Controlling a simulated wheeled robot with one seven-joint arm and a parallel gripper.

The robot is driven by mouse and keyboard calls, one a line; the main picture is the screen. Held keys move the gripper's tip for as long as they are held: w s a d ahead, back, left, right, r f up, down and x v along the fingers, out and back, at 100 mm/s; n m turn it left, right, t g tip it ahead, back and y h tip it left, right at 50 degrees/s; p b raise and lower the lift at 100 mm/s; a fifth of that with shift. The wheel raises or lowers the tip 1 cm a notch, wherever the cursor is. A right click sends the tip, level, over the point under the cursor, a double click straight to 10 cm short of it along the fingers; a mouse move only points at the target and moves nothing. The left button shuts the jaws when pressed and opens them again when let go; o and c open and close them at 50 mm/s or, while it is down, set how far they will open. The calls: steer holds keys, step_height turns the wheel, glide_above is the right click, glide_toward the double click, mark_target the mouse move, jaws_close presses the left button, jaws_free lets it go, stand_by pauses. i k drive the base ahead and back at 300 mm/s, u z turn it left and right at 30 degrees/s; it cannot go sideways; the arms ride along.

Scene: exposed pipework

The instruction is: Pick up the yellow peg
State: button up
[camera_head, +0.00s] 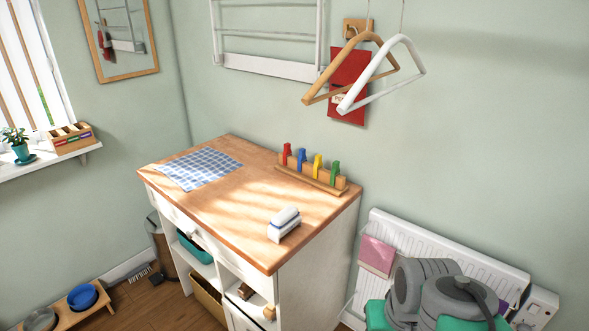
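The yellow peg (317,164) is upright on a wooden rack (318,184) at the back right of a wood-topped cabinet (215,208). It stands between a blue peg (301,157) on its left and a green peg (335,170) on its right. A red peg (287,152) is at the left end of the row. Grey and green parts of my own arm show at the bottom right, apart from the cabinet. My gripper's fingers are not visible.
A white block-like item with a blue stripe (284,224) sits near the cabinet's front right. A blue checked cloth (201,168) lies at the left. Two hangers (372,78) hang above the pegs. A white radiator (425,245) is on the right wall.

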mark_target(318, 163)
steer(key=u, duration=2.1)
steer(key=i, duration=2.35)
steer(key=z, duration=3.4)
steer(key=i, duration=0.5)
steer(key=u, duration=0.1)
